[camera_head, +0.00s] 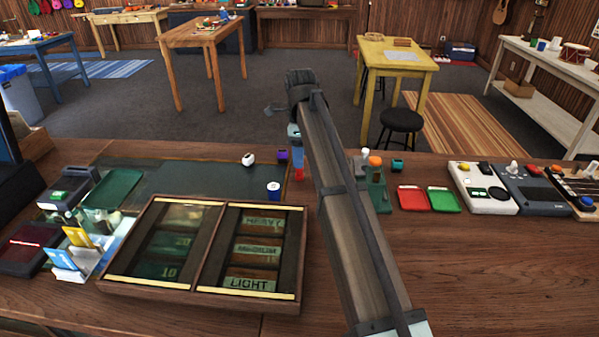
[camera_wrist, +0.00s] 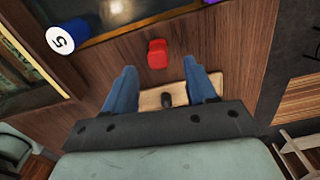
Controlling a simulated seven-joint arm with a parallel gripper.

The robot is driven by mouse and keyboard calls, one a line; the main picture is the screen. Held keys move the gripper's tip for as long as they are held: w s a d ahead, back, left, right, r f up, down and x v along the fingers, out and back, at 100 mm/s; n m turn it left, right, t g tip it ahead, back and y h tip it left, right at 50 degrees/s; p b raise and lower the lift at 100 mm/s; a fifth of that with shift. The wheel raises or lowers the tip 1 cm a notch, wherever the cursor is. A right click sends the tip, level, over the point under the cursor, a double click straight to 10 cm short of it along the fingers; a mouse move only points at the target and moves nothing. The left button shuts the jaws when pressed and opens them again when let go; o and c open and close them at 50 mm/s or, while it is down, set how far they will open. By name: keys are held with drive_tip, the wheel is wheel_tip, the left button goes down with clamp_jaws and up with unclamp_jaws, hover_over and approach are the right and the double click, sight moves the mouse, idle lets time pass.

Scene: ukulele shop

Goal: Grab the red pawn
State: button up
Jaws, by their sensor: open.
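The red pawn (camera_wrist: 157,54) stands on the brown wooden counter in the wrist view, just ahead of the gap between my blue fingers. My gripper (camera_wrist: 159,67) is open and empty, with one finger on either side of that gap. In the head view my arm covers much of this spot. A small red patch (camera_head: 298,175), which looks like the pawn, shows beside the arm, just below a blue finger of my gripper (camera_head: 296,159). Whether the fingers touch the pawn cannot be told.
A blue-and-white cylinder (camera_head: 273,188) stands left of the pawn; it also shows in the wrist view (camera_wrist: 60,40). A purple block (camera_head: 283,156) and a white piece (camera_head: 248,159) are farther back. A divided wooden case (camera_head: 198,291) lies front left. Red (camera_head: 412,198) and green trays (camera_head: 443,199) lie right.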

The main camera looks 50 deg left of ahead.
sight(299, 174)
drive_tip(key=shift+s+f, duration=0.15)
drive_tip(key=shift+f, duration=2.55)
drive_tip(key=shift+c, duration=0.2)
clamp_jaws()
